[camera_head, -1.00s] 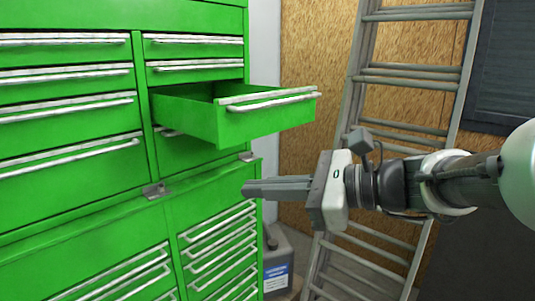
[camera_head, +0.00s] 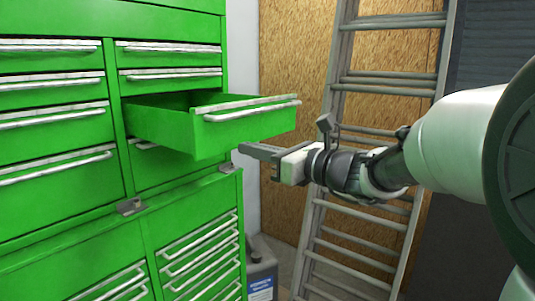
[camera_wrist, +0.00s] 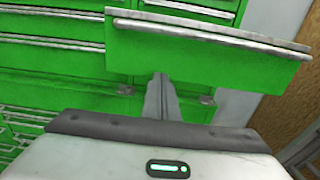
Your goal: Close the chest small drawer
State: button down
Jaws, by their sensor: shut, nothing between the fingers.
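The green tool chest (camera_head: 60,210) fills the left of the head view. Its small drawer (camera_head: 215,138) is pulled out, with a grey bar handle (camera_head: 250,110) along its front. In the wrist view the drawer front (camera_wrist: 200,60) spans the top, with its handle above. My gripper (camera_head: 245,149) is shut and empty. In the head view its fingers point left, just below the lower right part of the drawer front. In the wrist view the shut fingers (camera_wrist: 161,85) reach up to the drawer's lower edge. I cannot tell whether they touch it.
Other drawers of the chest (camera_head: 55,115) are shut. A metal ladder (camera_head: 385,80) leans against a wood-board wall (camera_head: 290,60) behind my arm. A grey container (camera_head: 261,270) stands on the floor beside the chest. Dark panelling (camera_head: 490,50) is at the right.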

jog(key=shift+x, duration=1.3)
